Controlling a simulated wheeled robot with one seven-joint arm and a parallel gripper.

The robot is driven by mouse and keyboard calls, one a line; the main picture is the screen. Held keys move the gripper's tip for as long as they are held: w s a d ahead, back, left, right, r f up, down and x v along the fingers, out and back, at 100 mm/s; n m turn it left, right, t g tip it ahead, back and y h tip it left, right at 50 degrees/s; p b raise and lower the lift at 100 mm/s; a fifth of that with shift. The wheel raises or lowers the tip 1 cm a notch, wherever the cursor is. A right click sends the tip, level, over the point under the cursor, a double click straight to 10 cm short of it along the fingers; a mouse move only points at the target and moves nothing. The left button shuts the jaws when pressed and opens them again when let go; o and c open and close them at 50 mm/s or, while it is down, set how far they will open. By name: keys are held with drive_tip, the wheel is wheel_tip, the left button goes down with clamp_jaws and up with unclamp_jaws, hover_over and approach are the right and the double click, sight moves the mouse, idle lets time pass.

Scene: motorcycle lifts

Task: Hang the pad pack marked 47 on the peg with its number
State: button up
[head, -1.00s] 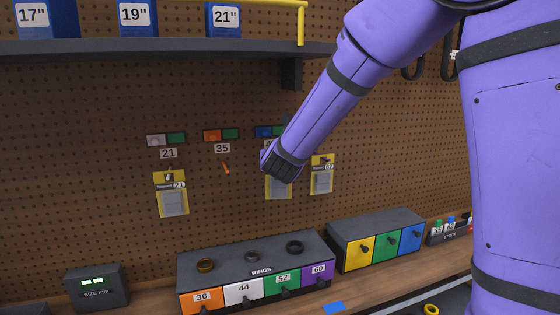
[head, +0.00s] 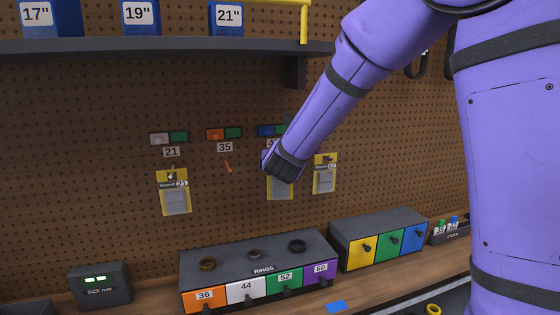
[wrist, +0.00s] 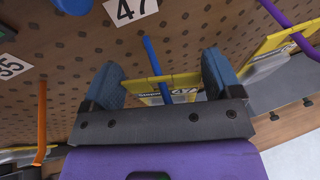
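The pad pack marked 47 (wrist: 184,92), a yellow-edged card with a pale pad, is between the two blue-grey fingers of my gripper (wrist: 163,78), its sides meeting both. In the head view its lower part (head: 280,190) shows below my gripper (head: 282,165), which hides its top. The blue peg (wrist: 152,55) under the 47 label (wrist: 130,10) crosses the card's top edge in the wrist view, its tip in front of the card. The hole is too small to see, so I cannot tell for sure whether the peg runs through it.
The orange peg (head: 228,167) under label 35 is bare. Other packs hang at left (head: 175,198) under 21 and at right (head: 325,178), close beside my gripper. A shelf (head: 150,47) juts out above. A rings box (head: 222,262) and a coloured-drawer box (head: 375,232) stand below.

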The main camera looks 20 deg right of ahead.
drive_tip(key=shift+o, duration=0.9)
drive_tip(key=shift+s, duration=0.1)
drive_tip(key=v, duration=1.1)
drive_tip(key=s+d+r+m+g+h, duration=0.25)
drive_tip(key=s+d+m+g, duration=0.35)
drive_tip(key=s+d+m, duration=1)
drive_tip(key=s+a+m+g+y, duration=0.1)
drive_tip(key=s+a+m+y, duration=0.2)
drive_tip(key=s+m, duration=0.3)
drive_tip(key=s+a+f+m+g+y, duration=0.1)
drive_tip(key=s+a+m+y, duration=0.2)
drive_tip(key=s+m, duration=0.3)
drive_tip(key=shift+s+a+f+m+g, duration=0.3)
drive_tip(key=shift+m+g, duration=0.1)
drive_tip(key=shift+m, duration=2.1)
drive_tip(key=shift+d, duration=0.1)
